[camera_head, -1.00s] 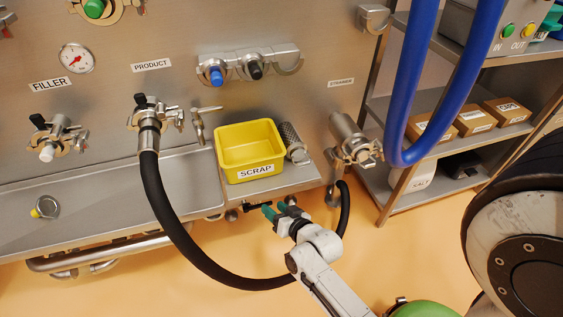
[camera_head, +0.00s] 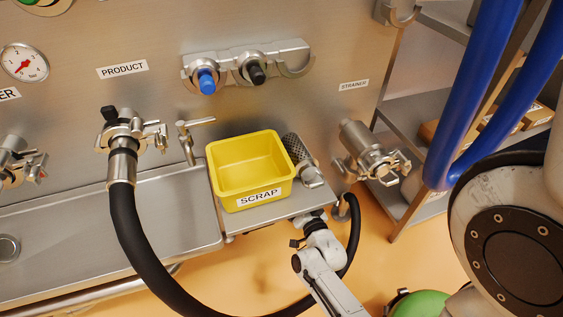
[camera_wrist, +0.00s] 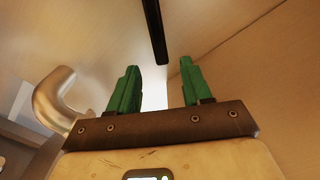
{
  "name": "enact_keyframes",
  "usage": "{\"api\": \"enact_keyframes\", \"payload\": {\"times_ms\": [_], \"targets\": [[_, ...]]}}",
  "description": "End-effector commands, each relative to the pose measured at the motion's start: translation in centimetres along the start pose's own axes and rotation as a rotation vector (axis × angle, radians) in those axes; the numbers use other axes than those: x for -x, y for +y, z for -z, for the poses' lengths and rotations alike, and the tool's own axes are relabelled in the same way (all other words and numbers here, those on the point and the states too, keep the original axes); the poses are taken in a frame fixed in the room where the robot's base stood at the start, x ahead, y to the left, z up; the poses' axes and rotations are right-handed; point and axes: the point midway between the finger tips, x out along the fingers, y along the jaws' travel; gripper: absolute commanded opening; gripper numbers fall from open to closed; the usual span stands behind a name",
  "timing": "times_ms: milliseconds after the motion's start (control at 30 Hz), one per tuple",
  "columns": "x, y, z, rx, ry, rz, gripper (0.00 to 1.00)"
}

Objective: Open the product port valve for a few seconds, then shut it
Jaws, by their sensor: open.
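The product port (camera_head: 123,145) is on the steel wall under the PRODUCT label (camera_head: 122,69), at left in the head view. A thick black hose (camera_head: 126,220) hangs from it, held by a metal clamp. A black knob (camera_head: 109,113) sits on top of the port. A metal tap with a lever handle (camera_head: 196,123) stands just right of the port. My gripper's green fingers (camera_wrist: 154,92) are apart and empty in the wrist view. In the head view the fingers are hidden at the shelf edge; only my wrist shows, below and right of the port.
A yellow SCRAP bin (camera_head: 248,198) and a mesh strainer cylinder (camera_head: 299,155) sit on a steel shelf (camera_head: 290,208) above my arm. The black hose loops low near my arm. A metal fitting (camera_head: 366,150) juts out at right. A curved metal pipe (camera_wrist: 52,92) shows in the wrist view.

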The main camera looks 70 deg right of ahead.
Motion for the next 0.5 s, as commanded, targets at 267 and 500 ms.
{"api": "enact_keyframes", "payload": {"times_ms": [267, 500], "targets": [[-2.1, 0.2, -0.1, 0.0, 0.006, -0.001, 0.49], [-6.6, 0.2, 0.0, -0.001, 0.007, -0.001, 0.49]]}}
